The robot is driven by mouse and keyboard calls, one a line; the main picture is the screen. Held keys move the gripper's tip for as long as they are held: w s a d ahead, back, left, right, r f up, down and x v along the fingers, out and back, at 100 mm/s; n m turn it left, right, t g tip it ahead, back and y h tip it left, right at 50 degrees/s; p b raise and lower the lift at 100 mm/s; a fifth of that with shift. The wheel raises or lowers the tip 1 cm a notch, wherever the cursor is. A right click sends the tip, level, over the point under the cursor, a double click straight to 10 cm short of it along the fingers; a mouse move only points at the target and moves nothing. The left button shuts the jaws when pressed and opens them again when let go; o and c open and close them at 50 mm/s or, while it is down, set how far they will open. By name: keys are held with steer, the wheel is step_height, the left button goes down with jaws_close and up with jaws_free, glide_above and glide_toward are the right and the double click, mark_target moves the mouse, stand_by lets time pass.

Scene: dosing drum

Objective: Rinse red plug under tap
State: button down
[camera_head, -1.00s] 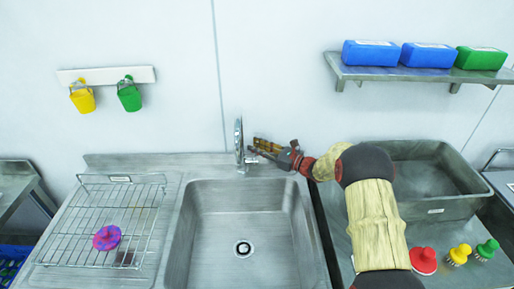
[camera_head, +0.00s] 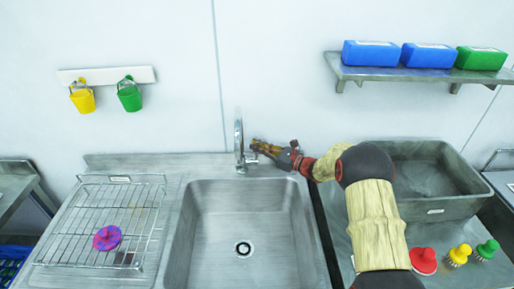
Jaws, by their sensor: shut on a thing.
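The red plug (camera_head: 423,262) stands on the right-hand counter, in front of the grey tub and far from my gripper. The tap (camera_head: 239,145) rises behind the sink (camera_head: 190,230), and no water shows coming from it. My gripper (camera_head: 255,146) is at the tap's right side, its fingers pointing left. It is shut at the tap's handle, which the fingers mostly hide.
A yellow (camera_head: 460,254) and a green piece (camera_head: 487,249) stand beside the red plug. A grey tub (camera_head: 425,190) sits behind them. A wire rack (camera_head: 75,225) with a pink-purple piece (camera_head: 107,238) is left of the sink. The basin is empty.

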steer(key=shift+s+f+n+y+b, duration=0.2)
steer(key=shift+s+n+y+b, duration=0.15)
steer(key=shift+b, duration=0.55)
steer(key=shift+s+r+n+b, duration=0.15)
steer(key=shift+s+n+b, duration=0.05)
steer(key=shift+n+b, duration=0.15)
steer(key=c, duration=2)
jaws_free()
steer(key=shift+o, duration=0.2)
steer(key=v, duration=1.2)
